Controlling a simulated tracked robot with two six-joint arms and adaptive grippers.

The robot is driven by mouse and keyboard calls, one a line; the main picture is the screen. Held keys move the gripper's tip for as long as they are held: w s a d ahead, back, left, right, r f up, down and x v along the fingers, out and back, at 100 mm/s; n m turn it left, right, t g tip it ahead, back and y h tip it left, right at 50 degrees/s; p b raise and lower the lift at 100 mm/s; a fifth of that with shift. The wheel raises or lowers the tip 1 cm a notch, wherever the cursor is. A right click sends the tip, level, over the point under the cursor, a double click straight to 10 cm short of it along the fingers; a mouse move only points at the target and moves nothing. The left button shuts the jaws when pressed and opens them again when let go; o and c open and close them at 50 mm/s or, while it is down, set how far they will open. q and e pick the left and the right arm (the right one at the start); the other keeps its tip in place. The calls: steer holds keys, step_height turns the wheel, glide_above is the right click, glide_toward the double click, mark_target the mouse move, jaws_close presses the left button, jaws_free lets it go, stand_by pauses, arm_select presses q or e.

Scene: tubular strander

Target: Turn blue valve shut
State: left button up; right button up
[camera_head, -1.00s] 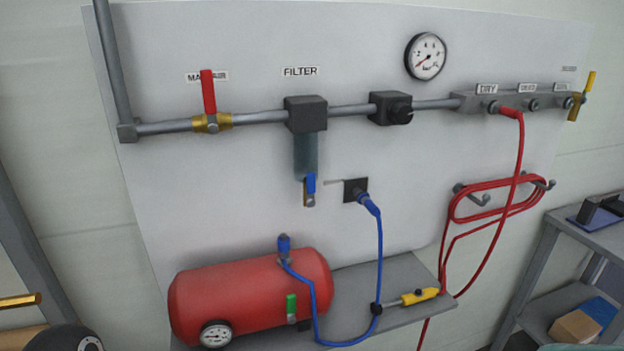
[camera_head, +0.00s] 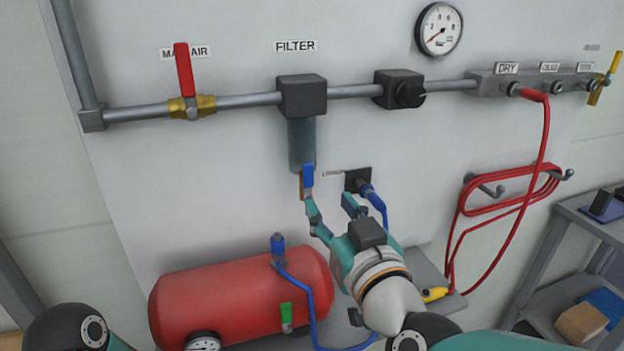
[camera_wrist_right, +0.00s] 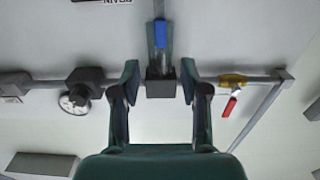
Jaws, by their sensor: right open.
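The blue valve handle (camera_head: 307,176) hangs at the bottom of the filter bowl (camera_head: 302,143), pointing down along a small brass-coloured body. In the right wrist view, which is upside down to the head view, the blue handle (camera_wrist_right: 160,33) shows near the top centre. My right gripper (camera_head: 331,204) is open and empty, just below and right of the handle in the head view. Its left finger looks close to the valve's lower end; I cannot tell if they touch. In the wrist view, the right gripper's fingers (camera_wrist_right: 159,68) frame the filter block (camera_wrist_right: 160,85). My left gripper is out of view.
A blue hose (camera_head: 377,201) plugs into a dark wall socket (camera_head: 357,180) close right of the gripper. A red tank (camera_head: 235,290) stands below. The red-handled main air valve (camera_head: 184,70) and grey pipe (camera_head: 350,92) run above. A red hose (camera_head: 505,195) hangs at right.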

mark_target(309, 175)
steer(key=p+x, duration=0.1)
steer(key=x, duration=0.8)
steer(key=shift+w+a+f, duration=0.1)
steer(key=shift+w, duration=0.2)
jaws_close()
